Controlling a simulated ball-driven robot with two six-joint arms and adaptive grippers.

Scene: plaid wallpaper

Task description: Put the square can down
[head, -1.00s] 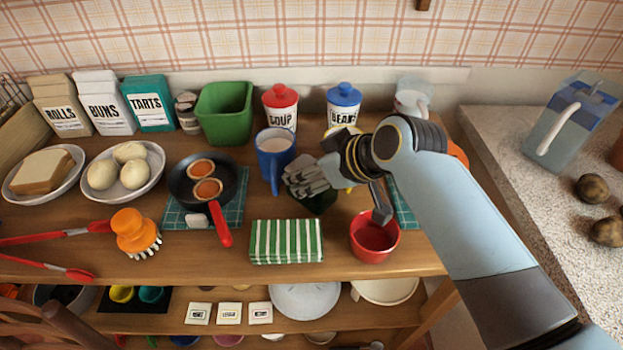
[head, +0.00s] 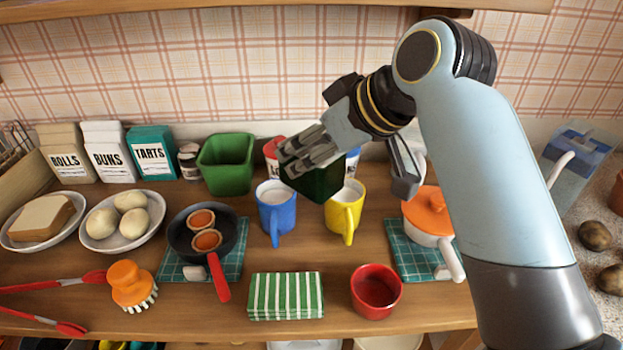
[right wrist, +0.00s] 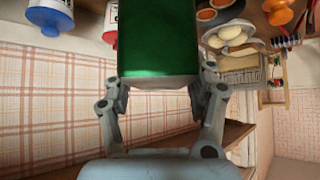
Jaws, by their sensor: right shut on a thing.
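The square can (head: 318,185) is dark green. My right gripper (head: 308,152) is shut on it and holds it up in the air, and the fingers cover its upper part. In the head view the can overlaps the space between the blue mug and the yellow mug, in front of the soup and beans canisters. In the right wrist view the green can (right wrist: 158,45) sits between the two fingers of the right gripper (right wrist: 158,85). My left gripper is not in view.
Below stand a blue mug (head: 275,212), a yellow mug (head: 345,215), a striped box (head: 286,296) and a red bowl (head: 376,291). A green bin (head: 226,165) stands at the back. An orange-lidded pot (head: 428,215) is at right. Bare wood shows between mugs and striped box.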

